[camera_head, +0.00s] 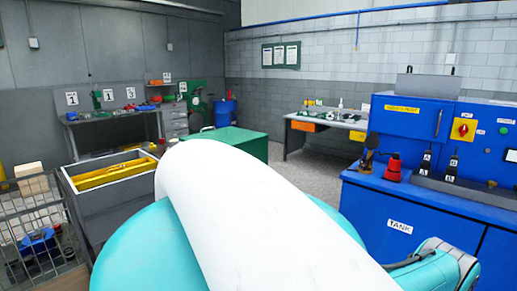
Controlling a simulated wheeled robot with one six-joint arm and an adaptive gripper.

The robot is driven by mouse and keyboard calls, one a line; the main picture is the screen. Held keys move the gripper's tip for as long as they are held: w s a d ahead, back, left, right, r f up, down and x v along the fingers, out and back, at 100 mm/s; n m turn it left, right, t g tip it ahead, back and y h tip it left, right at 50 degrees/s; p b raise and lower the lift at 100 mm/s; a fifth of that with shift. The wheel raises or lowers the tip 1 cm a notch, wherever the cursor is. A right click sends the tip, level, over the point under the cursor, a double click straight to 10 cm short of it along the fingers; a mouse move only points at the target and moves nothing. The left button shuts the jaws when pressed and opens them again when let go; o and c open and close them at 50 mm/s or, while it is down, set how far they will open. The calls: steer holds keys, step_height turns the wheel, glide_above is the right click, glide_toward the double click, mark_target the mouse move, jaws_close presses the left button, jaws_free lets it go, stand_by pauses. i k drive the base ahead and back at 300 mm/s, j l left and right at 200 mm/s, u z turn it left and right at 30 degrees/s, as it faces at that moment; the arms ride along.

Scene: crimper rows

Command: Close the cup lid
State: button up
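I cannot make out any cup or cup lid in the head view. My own arm, with a thick white link and teal joints, fills the lower middle of the picture and hides what lies behind and below it. My gripper is not in view.
A grey bin (98,200), a green box (240,140) and a wire cage (32,240) stand left. A workbench (345,123) stands behind. Grey floor (312,171) shows between.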

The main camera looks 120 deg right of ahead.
mark_target(373, 141)
steer(key=z, duration=4.7)
steer(key=j+u, duration=0.1)
steer(key=j, duration=0.5)
steer(key=i+j+u, duration=0.15)
steer(key=j, duration=0.45)
steer(key=j+u, duration=0.1)
steer(key=j, duration=0.5)
steer(key=i, duration=0.05)
